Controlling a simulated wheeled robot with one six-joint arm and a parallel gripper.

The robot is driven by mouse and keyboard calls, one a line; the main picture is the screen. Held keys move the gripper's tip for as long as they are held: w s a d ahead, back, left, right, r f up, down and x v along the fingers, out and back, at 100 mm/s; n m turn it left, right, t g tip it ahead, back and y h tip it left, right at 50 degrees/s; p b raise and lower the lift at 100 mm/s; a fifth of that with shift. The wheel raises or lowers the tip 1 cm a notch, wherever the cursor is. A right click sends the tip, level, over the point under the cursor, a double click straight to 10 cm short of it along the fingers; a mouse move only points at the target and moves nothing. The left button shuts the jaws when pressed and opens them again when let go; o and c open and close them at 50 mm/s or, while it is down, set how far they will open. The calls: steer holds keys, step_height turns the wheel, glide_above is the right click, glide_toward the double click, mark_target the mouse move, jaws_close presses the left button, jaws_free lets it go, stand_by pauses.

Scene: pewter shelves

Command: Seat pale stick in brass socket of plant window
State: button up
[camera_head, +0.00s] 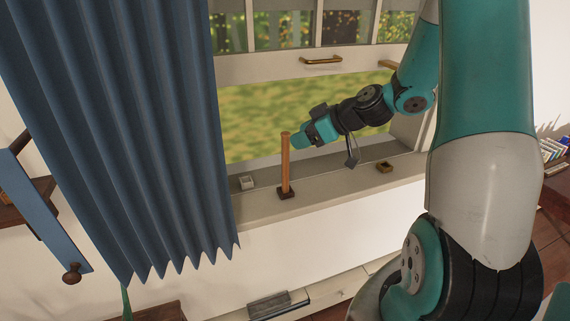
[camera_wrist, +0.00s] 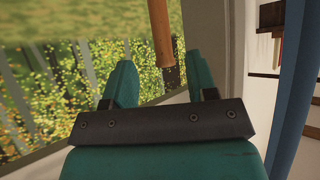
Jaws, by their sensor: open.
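The stick (camera_head: 285,160) is orange-tan wood and stands upright in a dark square socket (camera_head: 286,193) on the window sill. The brass socket (camera_head: 384,167) is a small brownish block farther right on the sill. My gripper (camera_head: 298,142) is open and level with the stick's upper part, just right of it. In the wrist view, the stick (camera_wrist: 160,32) shows beyond and between the two teal fingers of my gripper (camera_wrist: 162,75). Whether a finger touches it, I cannot tell.
A blue curtain (camera_head: 120,130) hangs at the left. The raised sash (camera_head: 260,66) with a brass handle (camera_head: 321,60) is above my gripper. The sill between dark and brass sockets is clear.

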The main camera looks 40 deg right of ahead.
mark_target(287, 140)
steer(key=p+x, duration=0.1)
steer(key=x, duration=0.1)
steer(key=p+x, duration=0.1)
steer(key=x, duration=0.2)
steer(key=shift+a+r, duration=0.2)
steer(key=shift+a, duration=0.05)
steer(key=shift+w+a+f, duration=0.1)
steer(key=shift+w+f, duration=0.15)
steer(key=shift+c, duration=0.4)
jaws_close()
